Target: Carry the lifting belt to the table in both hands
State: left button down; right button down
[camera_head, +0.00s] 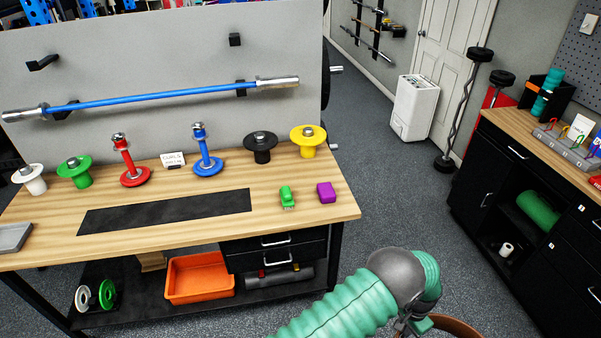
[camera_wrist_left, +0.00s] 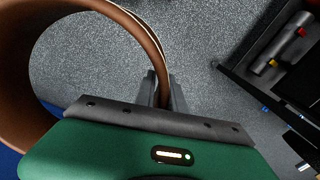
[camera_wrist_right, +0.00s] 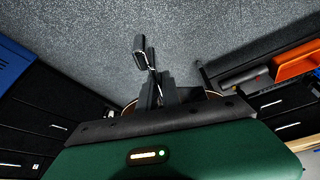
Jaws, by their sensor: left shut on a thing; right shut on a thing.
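The brown lifting belt (camera_head: 458,325) shows at the bottom edge of the head view, mostly cut off. In the left wrist view it is a wide curved loop (camera_wrist_left: 75,10), and its edge runs between the fingers of my left gripper (camera_wrist_left: 163,92), shut on it. The belt hangs above the grey floor. The wooden table (camera_head: 315,218) stands ahead to the left, with a bare black mat (camera_head: 165,212) on top.
Along the table's back stand colored plate holders, with a green item (camera_head: 287,197) and a purple block (camera_head: 326,192) near its right end. An orange bin (camera_head: 200,278) is below. A second bench (camera_head: 500,125) stands right. Clear floor lies between, with a white bin (camera_head: 415,108) farther back.

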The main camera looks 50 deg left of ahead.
aim_at(187, 205)
jog(key=u, duration=1.35)
